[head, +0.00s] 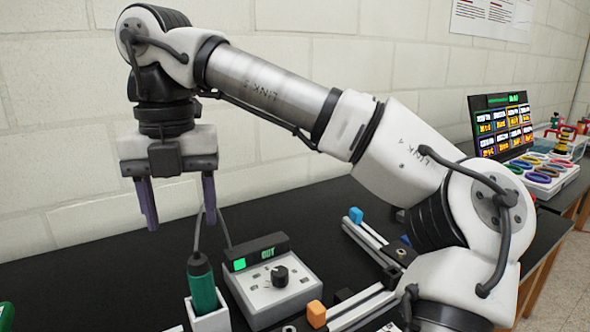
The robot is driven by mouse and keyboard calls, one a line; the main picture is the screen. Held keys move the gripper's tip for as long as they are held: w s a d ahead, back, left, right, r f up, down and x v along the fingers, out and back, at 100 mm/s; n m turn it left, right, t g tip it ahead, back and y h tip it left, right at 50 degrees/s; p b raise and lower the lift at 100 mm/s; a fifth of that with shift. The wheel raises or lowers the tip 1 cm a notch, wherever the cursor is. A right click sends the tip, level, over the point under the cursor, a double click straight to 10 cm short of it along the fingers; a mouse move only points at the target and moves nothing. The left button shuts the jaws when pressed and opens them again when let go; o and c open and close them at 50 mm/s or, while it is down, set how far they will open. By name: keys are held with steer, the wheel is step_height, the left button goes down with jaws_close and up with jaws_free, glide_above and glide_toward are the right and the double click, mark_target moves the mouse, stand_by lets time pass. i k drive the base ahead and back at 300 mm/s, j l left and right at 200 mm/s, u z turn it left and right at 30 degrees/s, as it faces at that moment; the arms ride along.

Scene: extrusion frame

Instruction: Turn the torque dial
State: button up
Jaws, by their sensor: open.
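The torque dial (280,277) is a small black knob on the sloped top of a light grey control box (259,300). A dark display on the back of the box shows a green square and the green word "OUT". My gripper (180,212) is open and empty, pointing down, with its two dark purple fingers wide apart. In the picture it is above and to the left of the dial, and it does not touch the dial or the box.
A green screwdriver (203,285) stands in a white holder (209,319) left of the box, with a cable rising from it. Metal extrusions (362,310) with orange and blue blocks lie to the right. A screen (502,126) stands farther right. Black tabletop (100,275) is clear at left.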

mark_target(279, 275)
steer(key=k, duration=0.9)
